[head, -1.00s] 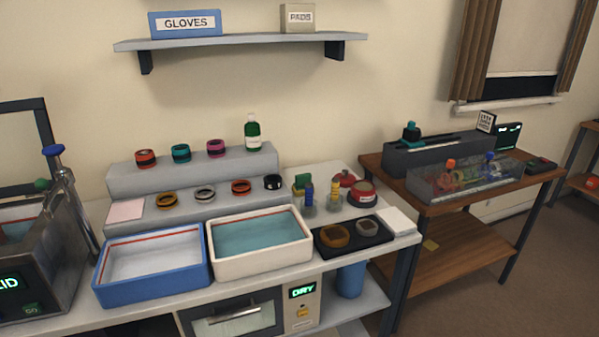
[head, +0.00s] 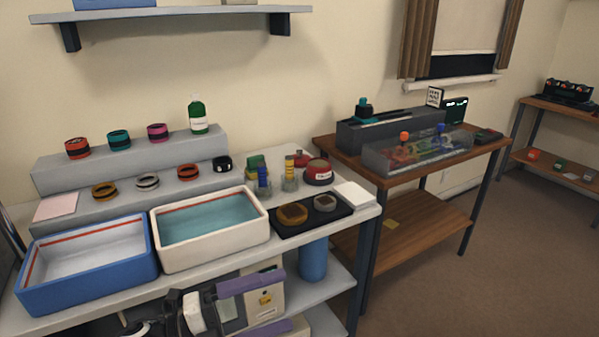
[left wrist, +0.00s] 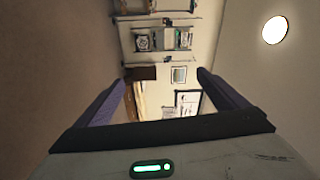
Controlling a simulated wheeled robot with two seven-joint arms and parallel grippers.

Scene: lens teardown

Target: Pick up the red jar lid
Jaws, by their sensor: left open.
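A round red jar (head: 318,175) with a pale label stands at the back right of the white bench in the head view. A small red piece (head: 301,159) shows just behind it at its left; I cannot tell whether this or the jar's top is the lid. My left gripper (head: 297,298) is low in front of the bench, its purple fingers apart and empty, well short of the red jar. In the left wrist view the open fingers (left wrist: 162,90) frame only distant shelves and wall. My right gripper is not in view.
A cream basin (head: 212,262) of blue-green liquid and a blue tub (head: 90,292) line the bench front. A black tray (head: 345,212) with two rings lies before the red jar. Small glass jars with coloured pieces stand left of it. A white pad (head: 358,196) lies right.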

